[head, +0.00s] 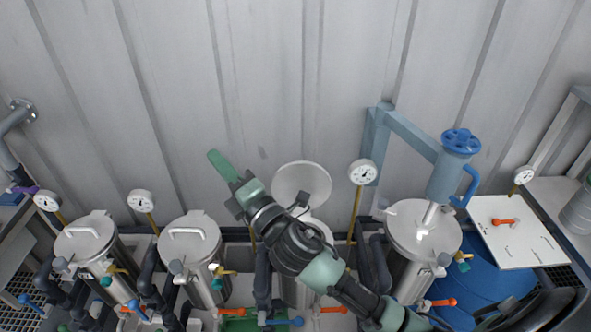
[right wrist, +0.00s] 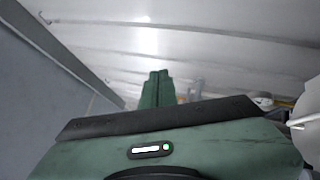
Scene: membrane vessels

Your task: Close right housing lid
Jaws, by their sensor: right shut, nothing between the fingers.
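The open lid (head: 302,183) is a round pale disc, tilted up above the third vessel (head: 293,293) from the left in the head view. Its vessel is largely hidden behind my right arm. My right gripper (head: 217,161) is shut and empty, up and to the left of the lid, apart from it. In the right wrist view its green fingers (right wrist: 157,88) are together, pointing toward the wall. A pale rounded edge at the right of that view may be the lid (right wrist: 305,122). My left gripper is not in view.
Two vessels with closed handled lids (head: 88,235) (head: 190,238) stand at left. A right-hand vessel (head: 423,230) stands under a blue handwheel device (head: 455,170). Gauges (head: 363,173) rise between vessels. The corrugated wall (head: 270,80) is behind, with clear space before it.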

